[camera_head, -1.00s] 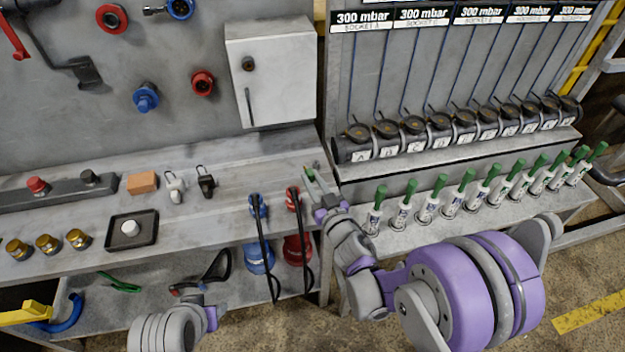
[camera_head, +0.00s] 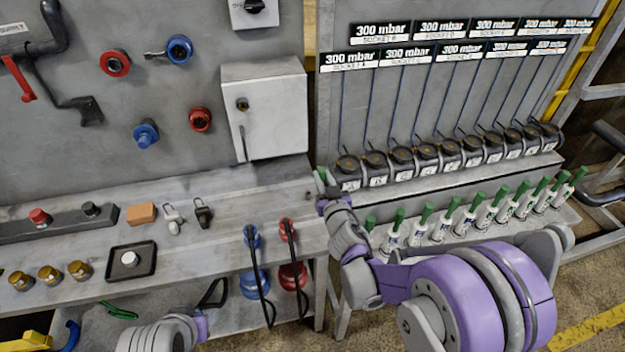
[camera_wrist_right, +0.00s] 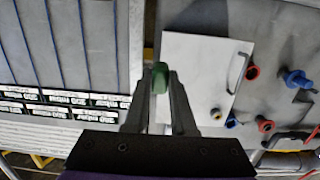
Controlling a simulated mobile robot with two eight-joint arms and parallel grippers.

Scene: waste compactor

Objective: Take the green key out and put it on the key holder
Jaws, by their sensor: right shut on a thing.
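The green key (camera_wrist_right: 160,76) shows as a small green piece between the fingertips of my right gripper (camera_wrist_right: 161,85) in the right wrist view. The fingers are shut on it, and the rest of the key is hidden. In the head view my right gripper (camera_head: 322,184) is near the right end of the bench, beside the row of green-handled pieces. My left gripper (camera_head: 203,323) is low at the front, partly cut off; its fingers are not clear. I cannot tell for sure which part is the key holder.
Green-handled white pieces (camera_head: 443,222) stand in a row on the right ledge, below a row of black round sockets (camera_head: 425,158). A light grey box (camera_head: 275,115) is on the back panel. The bench (camera_head: 215,243) holds a black tray (camera_head: 147,262) and small parts.

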